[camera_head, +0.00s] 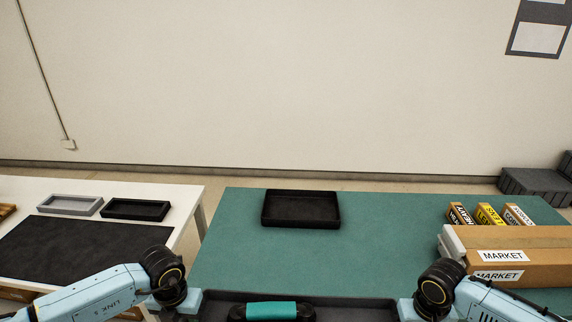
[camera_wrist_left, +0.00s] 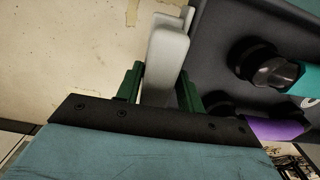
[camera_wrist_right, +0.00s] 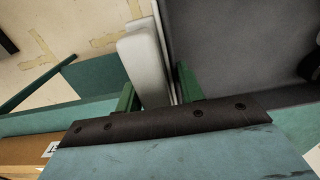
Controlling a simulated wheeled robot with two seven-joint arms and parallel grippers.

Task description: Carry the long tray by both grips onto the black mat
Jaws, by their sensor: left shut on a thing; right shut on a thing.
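The long dark grey tray (camera_head: 350,310) shows at the bottom edge of the head view, cut off by the frame. A black-and-teal object (camera_head: 270,311) lies in it; the left wrist view also shows a purple one (camera_wrist_left: 275,129). My left gripper (camera_wrist_left: 160,88) is shut on the pale grip (camera_wrist_left: 168,50) at one end of the tray. My right gripper (camera_wrist_right: 157,90) is shut on the pale grip (camera_wrist_right: 140,55) at the other end. I cannot tell the tray's height. The black mat (camera_head: 80,246) lies on the white table at the left.
Two small trays, grey (camera_head: 70,205) and black (camera_head: 135,209), stand behind the mat. The teal table (camera_head: 390,235) holds a black open tray (camera_head: 300,210), cardboard boxes labelled MARKET (camera_head: 525,242) and several small boxes (camera_head: 490,214). A gap separates the two tables.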

